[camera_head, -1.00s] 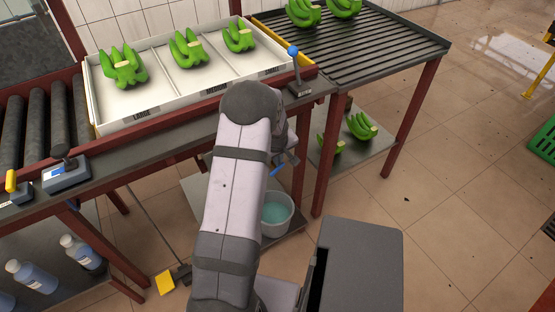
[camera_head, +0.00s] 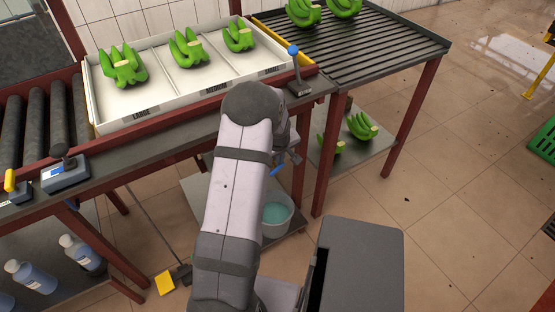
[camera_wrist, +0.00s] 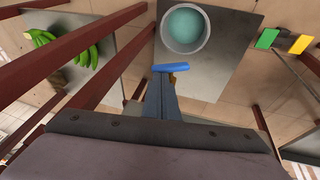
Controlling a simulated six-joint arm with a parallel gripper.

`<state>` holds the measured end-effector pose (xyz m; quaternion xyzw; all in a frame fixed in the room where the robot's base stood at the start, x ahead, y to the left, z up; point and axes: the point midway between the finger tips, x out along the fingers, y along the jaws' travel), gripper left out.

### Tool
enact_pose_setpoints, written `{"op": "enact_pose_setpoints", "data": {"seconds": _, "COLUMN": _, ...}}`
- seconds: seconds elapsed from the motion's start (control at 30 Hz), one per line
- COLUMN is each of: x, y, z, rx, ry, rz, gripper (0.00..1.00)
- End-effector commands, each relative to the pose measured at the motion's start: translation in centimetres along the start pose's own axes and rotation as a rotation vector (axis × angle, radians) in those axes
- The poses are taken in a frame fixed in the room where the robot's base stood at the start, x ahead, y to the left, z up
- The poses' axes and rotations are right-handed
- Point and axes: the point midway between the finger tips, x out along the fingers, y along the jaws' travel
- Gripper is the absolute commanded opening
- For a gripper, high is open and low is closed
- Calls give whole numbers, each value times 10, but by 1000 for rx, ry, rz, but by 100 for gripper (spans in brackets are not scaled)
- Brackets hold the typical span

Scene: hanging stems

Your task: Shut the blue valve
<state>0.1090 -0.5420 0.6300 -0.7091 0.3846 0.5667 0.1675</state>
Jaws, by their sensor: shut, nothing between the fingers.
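The blue valve shows as a short blue handle (camera_head: 277,170) below the counter edge, above a bucket. In the wrist view the blue handle (camera_wrist: 171,68) lies roughly crosswise just beyond my fingertips, with a small brass-coloured part beside it. My gripper (camera_wrist: 161,90) is shut and empty, close to the handle; whether it touches is unclear. In the head view my gripper (camera_head: 290,154) is partly hidden by my wrist and sits just above and right of the handle. The valve body and pipe are mostly hidden.
A bucket of greenish water (camera_head: 277,214) stands on a low shelf below. Red table legs (camera_wrist: 115,40) run close on the left in the wrist view. A blue-knobbed lever (camera_head: 294,52) stands on the counter. A white tray (camera_head: 108,124) holds banana bunches.

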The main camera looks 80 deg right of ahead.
Motion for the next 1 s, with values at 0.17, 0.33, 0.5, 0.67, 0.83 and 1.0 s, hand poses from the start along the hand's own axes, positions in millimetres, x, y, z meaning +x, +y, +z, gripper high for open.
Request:
{"op": "enact_pose_setpoints", "data": {"seconds": 0.17, "x": 3, "y": 5, "z": 1, "rx": 1, "ry": 0, "rz": 1, "gripper": 0}}
{"op": "enact_pose_setpoints", "data": {"seconds": 0.33, "x": 6, "y": 11, "z": 1, "rx": 3, "ry": 1, "rz": 1, "gripper": 0}}
{"op": "enact_pose_setpoints", "data": {"seconds": 0.5, "x": 10, "y": 17, "z": 2, "rx": 2, "ry": 1, "rz": 1, "gripper": 0}}
{"op": "enact_pose_setpoints", "data": {"seconds": 0.67, "x": 13, "y": 21, "z": 3, "rx": 2, "ry": 0, "rz": 0, "gripper": 0}}
{"op": "enact_pose_setpoints", "data": {"seconds": 0.83, "x": 15, "y": 24, "z": 3, "rx": 2, "ry": 0, "rz": 0, "gripper": 0}}
{"op": "enact_pose_setpoints", "data": {"seconds": 1.0, "x": 16, "y": 25, "z": 4, "rx": 2, "ry": 0, "rz": 0, "gripper": 0}}
